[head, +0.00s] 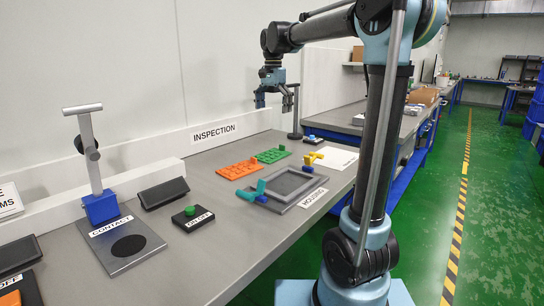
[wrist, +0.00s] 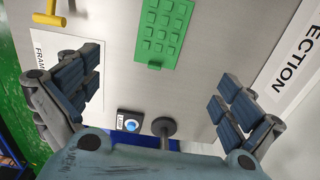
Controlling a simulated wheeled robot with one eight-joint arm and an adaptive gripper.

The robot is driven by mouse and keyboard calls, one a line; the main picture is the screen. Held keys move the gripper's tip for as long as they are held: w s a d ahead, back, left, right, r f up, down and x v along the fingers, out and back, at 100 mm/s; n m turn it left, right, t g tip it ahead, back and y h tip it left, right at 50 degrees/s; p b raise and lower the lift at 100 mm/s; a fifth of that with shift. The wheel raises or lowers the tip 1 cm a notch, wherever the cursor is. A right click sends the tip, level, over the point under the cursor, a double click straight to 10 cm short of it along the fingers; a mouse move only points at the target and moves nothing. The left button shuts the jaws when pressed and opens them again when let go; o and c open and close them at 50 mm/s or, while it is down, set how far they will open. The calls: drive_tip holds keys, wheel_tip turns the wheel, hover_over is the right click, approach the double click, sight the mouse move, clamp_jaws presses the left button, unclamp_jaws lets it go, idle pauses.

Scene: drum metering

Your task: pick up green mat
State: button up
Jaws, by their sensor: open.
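The green mat (head: 273,155) is a small studded rectangle lying flat on the grey bench, right of the orange mat and below the INSPECTION sign. My gripper (head: 275,97) is above the bench, apart from the mat and higher than it. In the wrist view the green mat (wrist: 163,30) is at the top centre, its top edge cut off by the frame. My gripper (wrist: 158,85) is open there, with one finger on each side and nothing between the pads but bench surface beyond.
An orange studded mat (head: 239,169) lies left of the green one. A yellow T-shaped piece (head: 313,158) stands by a white sheet (head: 336,158). A blue button (wrist: 131,124) and dark post (wrist: 164,127) are nearby.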

hover_over(272, 153)
drive_tip(key=f, duration=1.1)
drive_tip(key=shift+s+d+f, duration=0.1)
drive_tip(key=shift+s+d, duration=0.05)
drive_tip(key=shift+d, duration=0.1)
drive_tip(key=shift+a+f, duration=0.15)
drive_tip(key=shift+f, duration=1.2)
drive_tip(key=shift+a+f, duration=0.1)
drive_tip(key=shift+f, duration=1.2)
drive_tip(key=c, duration=1.7)
